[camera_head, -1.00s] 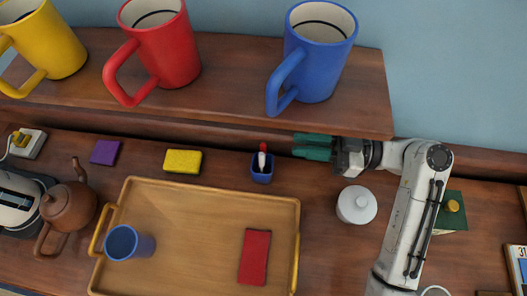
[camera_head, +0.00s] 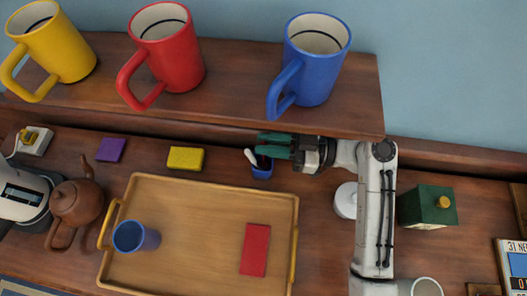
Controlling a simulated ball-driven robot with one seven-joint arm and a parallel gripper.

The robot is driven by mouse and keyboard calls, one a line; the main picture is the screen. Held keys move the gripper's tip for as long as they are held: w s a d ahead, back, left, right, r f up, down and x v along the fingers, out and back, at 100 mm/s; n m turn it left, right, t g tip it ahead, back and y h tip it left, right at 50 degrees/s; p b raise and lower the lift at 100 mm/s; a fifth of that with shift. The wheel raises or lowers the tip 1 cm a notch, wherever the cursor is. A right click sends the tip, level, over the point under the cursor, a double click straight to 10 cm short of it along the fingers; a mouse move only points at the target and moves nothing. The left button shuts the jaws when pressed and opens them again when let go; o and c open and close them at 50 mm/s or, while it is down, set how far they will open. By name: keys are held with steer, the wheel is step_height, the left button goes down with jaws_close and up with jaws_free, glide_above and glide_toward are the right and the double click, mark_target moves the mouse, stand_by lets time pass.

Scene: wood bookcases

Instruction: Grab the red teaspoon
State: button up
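A small blue cup (camera_head: 262,170) stands on the counter behind the tray, below the shelf edge. A white utensil (camera_head: 250,157) leans out of it to the left. My gripper (camera_head: 263,145) reaches in from the right, with its green fingers over the cup's mouth. The red utensil top seen in the cup earlier is now hidden by the fingers. I cannot tell whether the fingers are apart or closed on it.
A wooden tray (camera_head: 185,184) holds a blue cup (camera_head: 135,237) and red cloth (camera_head: 255,249). A yellow sponge (camera_head: 185,158) lies left of the utensil cup. The shelf (camera_head: 225,100) with mugs overhangs closely. A white lidded pot (camera_head: 345,200) stands beside my arm.

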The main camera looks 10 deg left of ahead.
jaws_close()
steer(key=shift+r, duration=0.1)
stand_by(0.3)
